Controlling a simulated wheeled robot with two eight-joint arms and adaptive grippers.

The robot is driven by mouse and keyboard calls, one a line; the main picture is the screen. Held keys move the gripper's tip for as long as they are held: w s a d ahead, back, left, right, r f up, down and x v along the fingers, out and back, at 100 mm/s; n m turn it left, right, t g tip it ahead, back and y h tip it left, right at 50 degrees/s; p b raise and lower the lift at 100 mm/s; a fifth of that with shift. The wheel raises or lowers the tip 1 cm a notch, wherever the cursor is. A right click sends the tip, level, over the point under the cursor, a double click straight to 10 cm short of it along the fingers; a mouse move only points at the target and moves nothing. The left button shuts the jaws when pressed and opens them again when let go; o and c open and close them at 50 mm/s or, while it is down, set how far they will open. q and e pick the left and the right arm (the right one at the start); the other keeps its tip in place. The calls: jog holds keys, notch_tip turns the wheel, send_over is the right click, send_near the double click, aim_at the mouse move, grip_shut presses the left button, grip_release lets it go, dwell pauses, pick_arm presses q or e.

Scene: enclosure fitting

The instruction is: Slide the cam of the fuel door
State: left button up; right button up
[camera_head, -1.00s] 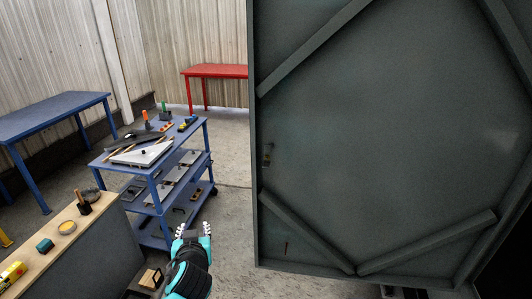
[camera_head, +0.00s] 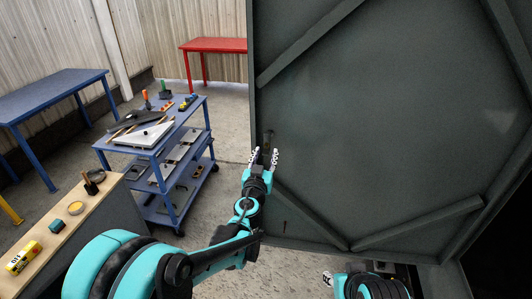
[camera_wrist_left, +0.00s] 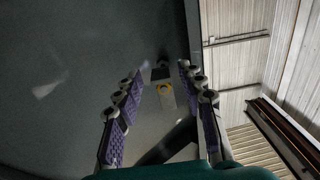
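The fuel door (camera_head: 400,130) is a large dark grey panel with diagonal braces, standing open in the right half of the head view. Its cam (camera_head: 268,137) is a small latch piece near the panel's left edge. In the left wrist view the cam (camera_wrist_left: 166,95) shows as a pale plate with a dark end and a yellow part. My left gripper (camera_head: 265,157) is open just below the cam in the head view. In the wrist view the two fingers (camera_wrist_left: 160,75) stand apart on either side of it; I cannot tell whether they touch it. My right gripper (camera_head: 327,280) shows only partly at the bottom edge.
A blue tool cart (camera_head: 163,165) with tools stands left of the door. A wooden-topped bench (camera_head: 95,215) is at lower left. A blue table (camera_head: 50,95) and a red table (camera_head: 215,45) stand farther back. Open floor lies between the cart and the door.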

aim_at(267, 143)
pick_arm(q)
jog(key=shift+w+d, duration=0.1)
jog(key=shift+w, duration=0.6)
grip_shut()
jog(key=shift+w+r+p, duration=0.2)
jog(key=shift+r+p, duration=0.2)
jog(key=shift+r, duration=0.55)
jog(key=shift+c, duration=1)
grip_release()
jog(key=shift+o, duration=1)
jog(key=shift+s+r, duration=0.1)
jog(key=shift+s, duration=0.2)
jog(key=shift+w, duration=0.1)
